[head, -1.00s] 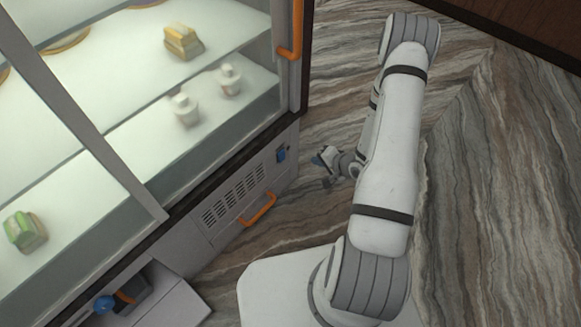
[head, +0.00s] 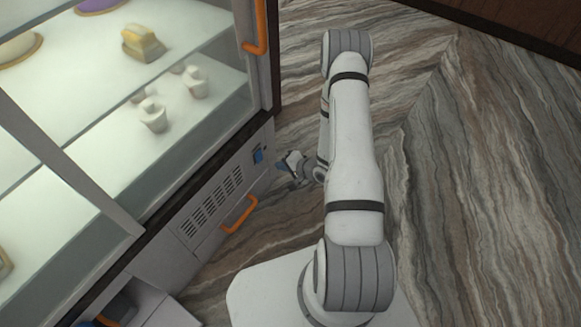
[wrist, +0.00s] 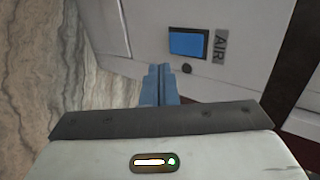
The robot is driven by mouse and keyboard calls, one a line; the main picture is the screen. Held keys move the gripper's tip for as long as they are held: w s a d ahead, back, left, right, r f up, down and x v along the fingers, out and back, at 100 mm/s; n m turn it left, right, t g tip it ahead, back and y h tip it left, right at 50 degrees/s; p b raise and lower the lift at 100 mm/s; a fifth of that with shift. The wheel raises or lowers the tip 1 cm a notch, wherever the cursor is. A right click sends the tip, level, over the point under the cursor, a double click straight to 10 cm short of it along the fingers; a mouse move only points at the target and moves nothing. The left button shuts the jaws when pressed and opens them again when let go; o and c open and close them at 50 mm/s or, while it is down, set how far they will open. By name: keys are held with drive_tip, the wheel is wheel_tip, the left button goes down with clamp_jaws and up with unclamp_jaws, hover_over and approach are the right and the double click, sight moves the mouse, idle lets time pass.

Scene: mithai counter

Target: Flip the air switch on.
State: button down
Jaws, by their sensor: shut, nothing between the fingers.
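The air switch (wrist: 188,43) is a blue rectangular rocker in a dark frame on the light cabinet panel, beside a label reading AIR (wrist: 220,45). It also shows small in the head view (head: 258,156), near the panel's right end. My gripper (wrist: 160,70) is shut and empty, its blue fingers pointing toward the panel, just below and left of the switch in the wrist view. In the head view my gripper (head: 282,166) is close to the switch, with a small gap seen between them. Whether the switch is on or off cannot be told.
A small dark round knob (wrist: 187,69) sits under the switch. A vent grille (head: 212,201) and an orange handle (head: 239,214) are left of it. The glass display case (head: 150,130) stands above. Marbled floor (head: 460,200) is clear at the right.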

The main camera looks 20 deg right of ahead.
sight(261, 160)
drive_tip(key=shift+w+a+f+b, duration=0.4)
drive_tip(key=shift+w+a, duration=0.3)
drive_tip(key=shift+w, duration=0.25)
drive_tip(key=shift+w+a+f+b, duration=0.4)
drive_tip(key=shift+w+a, duration=0.25)
drive_tip(key=shift+w, duration=0.35)
drive_tip(key=shift+w+a+f+b, duration=0.3)
drive_tip(key=shift+w+a+f, duration=0.2)
drive_tip(key=shift+w+a, duration=0.35)
drive_tip(key=shift+w+d, duration=0.1)
drive_tip(key=shift+d, duration=0.05)
